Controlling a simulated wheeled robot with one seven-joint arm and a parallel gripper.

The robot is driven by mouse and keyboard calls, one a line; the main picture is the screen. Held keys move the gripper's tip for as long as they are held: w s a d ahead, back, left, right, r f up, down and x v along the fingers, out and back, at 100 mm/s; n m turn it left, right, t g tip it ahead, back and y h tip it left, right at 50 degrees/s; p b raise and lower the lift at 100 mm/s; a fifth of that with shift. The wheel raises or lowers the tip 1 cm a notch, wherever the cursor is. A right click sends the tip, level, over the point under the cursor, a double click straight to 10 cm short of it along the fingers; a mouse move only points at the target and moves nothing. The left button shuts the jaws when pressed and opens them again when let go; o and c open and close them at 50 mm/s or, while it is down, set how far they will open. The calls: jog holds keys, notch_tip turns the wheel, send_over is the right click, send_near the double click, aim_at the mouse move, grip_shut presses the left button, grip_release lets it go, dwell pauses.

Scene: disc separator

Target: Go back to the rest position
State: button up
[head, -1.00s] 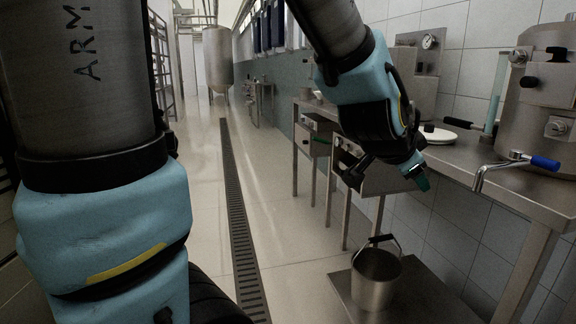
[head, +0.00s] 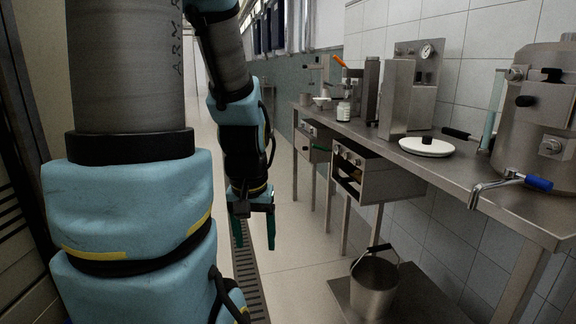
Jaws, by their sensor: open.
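My gripper (head: 257,232) hangs pointing down at the end of my arm, left of the steel bench, over the floor by the drain. Its two green-tipped fingers are apart with nothing between them. It is clear of the bench and of everything on it.
The steel bench (head: 450,178) runs along the right wall. It carries a white lid (head: 426,149), a white jar (head: 343,111) and a steel machine with a blue-handled tap (head: 537,183). A drawer (head: 372,181) stands open under it. A bucket (head: 374,288) stands on a low platform. The aisle floor (head: 295,250) is free.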

notch_tip(320, 180, up, 12)
jog(key=p, duration=1)
jog(key=shift+f, duration=0.2)
dwell(1.9)
